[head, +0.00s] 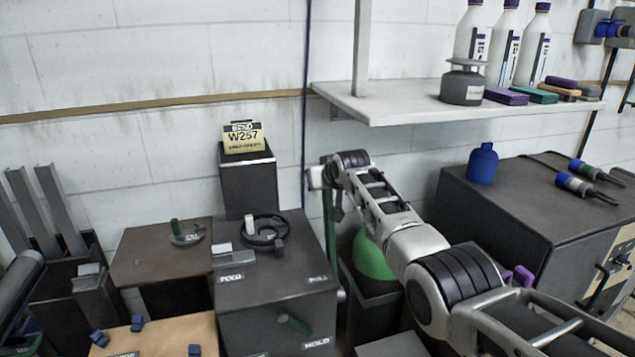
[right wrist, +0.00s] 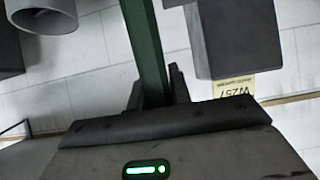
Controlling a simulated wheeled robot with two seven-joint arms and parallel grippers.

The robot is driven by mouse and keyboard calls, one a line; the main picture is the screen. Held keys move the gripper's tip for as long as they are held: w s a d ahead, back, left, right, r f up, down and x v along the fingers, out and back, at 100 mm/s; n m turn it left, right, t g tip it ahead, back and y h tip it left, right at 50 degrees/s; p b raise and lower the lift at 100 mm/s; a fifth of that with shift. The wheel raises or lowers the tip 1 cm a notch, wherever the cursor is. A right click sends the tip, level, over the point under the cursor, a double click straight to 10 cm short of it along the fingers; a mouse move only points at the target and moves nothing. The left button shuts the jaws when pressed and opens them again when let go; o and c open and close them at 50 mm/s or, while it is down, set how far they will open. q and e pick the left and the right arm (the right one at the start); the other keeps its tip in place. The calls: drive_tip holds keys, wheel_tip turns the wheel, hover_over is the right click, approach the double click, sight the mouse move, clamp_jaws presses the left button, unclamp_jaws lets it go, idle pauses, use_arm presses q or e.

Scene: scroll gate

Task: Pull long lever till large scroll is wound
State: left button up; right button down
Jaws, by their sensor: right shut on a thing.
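A long green lever (head: 328,228) stands upright at the right side of a dark cabinet with HOLD and PULL labels. In the right wrist view the lever (right wrist: 146,45) runs up from between the dark fingers of my right gripper (right wrist: 158,92). My right gripper is shut on it, near its upper end in the head view. The fingers are partly hidden there by my wrist. I cannot make out the large scroll for certain. My left gripper is not in view.
The dark cabinet (head: 275,285) carries a black handwheel (head: 265,232) and a block with a W257 sign (head: 243,137). A green round-topped tank (head: 371,258) stands close right of the lever. A shelf (head: 390,108) with bottles juts out above right.

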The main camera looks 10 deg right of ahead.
drive_tip(key=shift+w+r, duration=0.1)
drive_tip(key=shift+w, duration=0.05)
drive_tip(key=c, duration=1.4)
unclamp_jaws()
drive_tip(key=shift+o, duration=0.6)
drive_tip(key=shift+w+f, duration=0.2)
drive_tip(key=shift+s+r, duration=0.1)
drive_tip(key=shift+s, duration=0.05)
drive_tip(key=shift+s+r+p, duration=0.3)
drive_tip(key=shift+s+p, duration=0.05)
drive_tip(key=shift+s, duration=0.05)
drive_tip(key=v, duration=1.4)
drive_tip(key=shift+s+r, duration=0.25)
drive_tip(key=shift+r, duration=0.1)
